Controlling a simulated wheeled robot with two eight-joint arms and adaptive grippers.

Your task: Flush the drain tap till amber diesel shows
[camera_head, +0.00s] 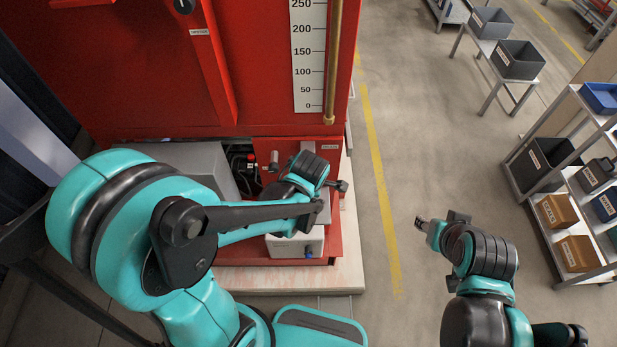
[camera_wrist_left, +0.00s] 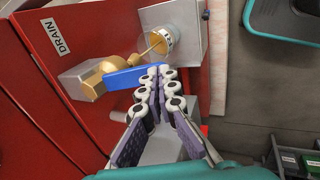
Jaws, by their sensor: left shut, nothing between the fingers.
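In the left wrist view the brass drain tap (camera_wrist_left: 113,68) with a blue lever (camera_wrist_left: 136,77) stands out from the red panel beside the DRAIN label (camera_wrist_left: 61,37). A thin yellowish stream shows at a clear jar (camera_wrist_left: 159,40) with a marked scale, beyond the tap. My left gripper (camera_wrist_left: 160,73) is shut and empty, its fingertips close to the lever's end; whether they touch is unclear. In the head view my left wrist hides the tap. My right gripper (camera_head: 425,223) hangs over open floor, too small to read its fingers.
The red pump housing (camera_head: 130,85) carries a white scale (camera_head: 308,60) and a brass pipe (camera_head: 335,60). A grey box (camera_head: 180,160) stands low beside my left arm. A shelf of bins (camera_head: 568,215) is at right. The floor by the yellow line (camera_head: 380,190) is clear.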

